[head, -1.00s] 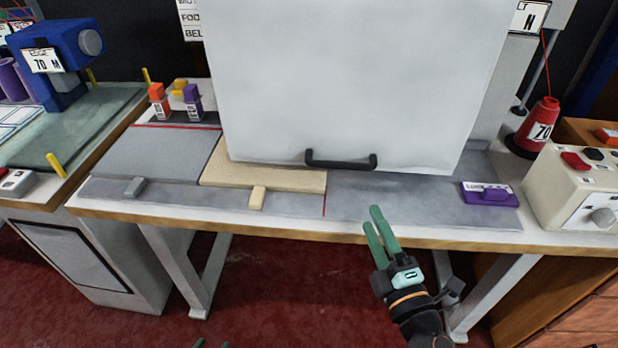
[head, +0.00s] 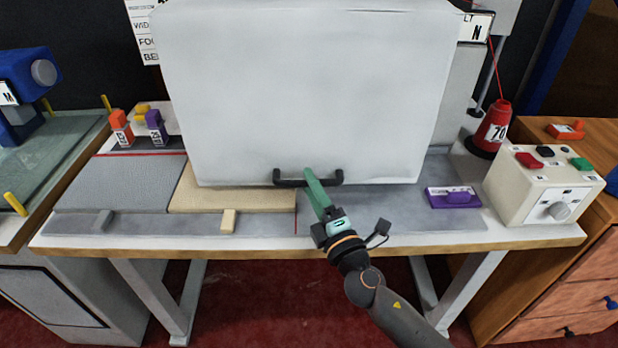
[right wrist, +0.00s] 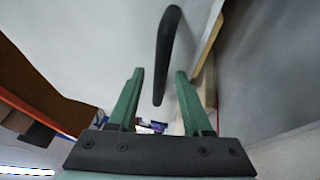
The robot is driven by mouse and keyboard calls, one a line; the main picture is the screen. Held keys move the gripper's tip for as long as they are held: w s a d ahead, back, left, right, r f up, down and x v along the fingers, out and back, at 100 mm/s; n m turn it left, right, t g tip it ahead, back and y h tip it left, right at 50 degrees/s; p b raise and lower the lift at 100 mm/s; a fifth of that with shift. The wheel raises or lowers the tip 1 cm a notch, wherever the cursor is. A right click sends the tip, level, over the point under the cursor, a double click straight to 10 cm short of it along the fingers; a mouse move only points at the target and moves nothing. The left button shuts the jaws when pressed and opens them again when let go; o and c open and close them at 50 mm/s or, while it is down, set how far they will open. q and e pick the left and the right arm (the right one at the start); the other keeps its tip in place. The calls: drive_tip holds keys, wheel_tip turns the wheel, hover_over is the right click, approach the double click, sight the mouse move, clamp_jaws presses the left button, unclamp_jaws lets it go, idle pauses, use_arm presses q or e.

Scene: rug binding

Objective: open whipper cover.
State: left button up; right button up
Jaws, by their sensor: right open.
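The whipper cover (head: 300,90) is a large pale grey box-like panel standing on the bench, with a black bar handle (head: 288,181) low on its front. It is down, its lower edge close to the bench top. My right gripper (head: 312,178) is at the handle, its green fingers overlapping the bar in the head view. In the right wrist view the two fingers (right wrist: 158,88) are apart and the handle (right wrist: 166,55) shows between and beyond their tips. Whether they touch it, I cannot tell. My left gripper is out of view.
A beige board (head: 190,196) lies on the grey bench surface at the cover's lower left. A purple block (head: 453,198), a red thread cone (head: 494,128) and a control box (head: 540,190) stand to the right. The bench front edge runs below my right arm.

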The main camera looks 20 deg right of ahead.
drive_tip(key=shift+x, duration=0.75)
drive_tip(key=shift+c, duration=0.3)
clamp_jaws()
drive_tip(key=shift+f, duration=0.1)
idle(0.5)
